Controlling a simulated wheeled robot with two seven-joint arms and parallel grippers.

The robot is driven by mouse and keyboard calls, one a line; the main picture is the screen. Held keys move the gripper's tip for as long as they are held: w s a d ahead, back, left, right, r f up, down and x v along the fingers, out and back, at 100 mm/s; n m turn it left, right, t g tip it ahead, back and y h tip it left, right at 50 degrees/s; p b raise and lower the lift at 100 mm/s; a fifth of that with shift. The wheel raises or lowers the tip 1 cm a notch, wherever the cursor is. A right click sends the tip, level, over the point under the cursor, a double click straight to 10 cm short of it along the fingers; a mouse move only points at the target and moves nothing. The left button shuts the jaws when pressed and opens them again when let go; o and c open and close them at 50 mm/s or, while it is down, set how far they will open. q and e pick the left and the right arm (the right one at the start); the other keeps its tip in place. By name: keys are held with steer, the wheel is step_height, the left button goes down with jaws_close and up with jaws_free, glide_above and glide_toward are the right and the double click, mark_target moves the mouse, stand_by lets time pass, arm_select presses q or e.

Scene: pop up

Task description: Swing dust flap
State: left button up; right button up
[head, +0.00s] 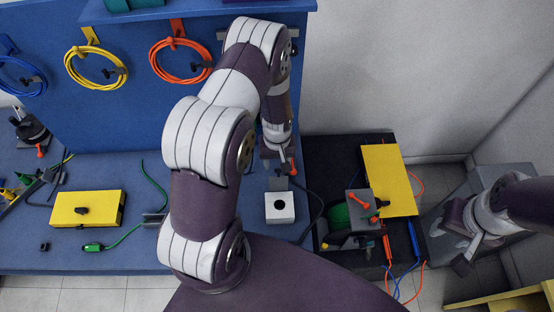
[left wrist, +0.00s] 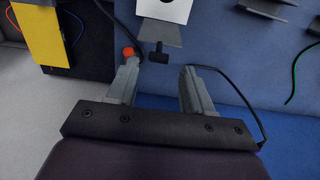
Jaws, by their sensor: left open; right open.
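A white block (head: 280,207) with a dark round hole sits on the blue bench, and its edge shows at the top of the left wrist view (left wrist: 165,10). A grey flap plate (head: 278,184) stands at the block's far side. In the left wrist view the flap (left wrist: 158,33) has a black knob (left wrist: 158,56) on its edge. My left gripper (head: 281,160) is open. Its fingertips (left wrist: 160,68) lie on either side of the knob in that view; contact cannot be told. My right gripper (head: 468,246) is open and empty at the far right, away from the flap.
A black tray (head: 322,160) right of the block holds a yellow box (head: 388,180), a green spool (head: 339,217) and tools. Left on the bench are another yellow box (head: 87,208) and a green cable (head: 150,178). Coiled cables (head: 180,60) hang on the blue panel behind.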

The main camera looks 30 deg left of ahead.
arm_select(q)
steer(key=shift+f, duration=0.5)
steer(key=shift+d+f, duration=0.1)
steer(key=shift+f, duration=0.1)
steer(key=shift+d+f, duration=0.1)
steer(key=shift+d, duration=0.15)
steer(key=shift+a, duration=0.1)
steer(key=c, duration=0.4)
jaws_close()
arm_select(e)
steer(key=shift+d+r, duration=0.15)
steer(key=shift+d, duration=0.1)
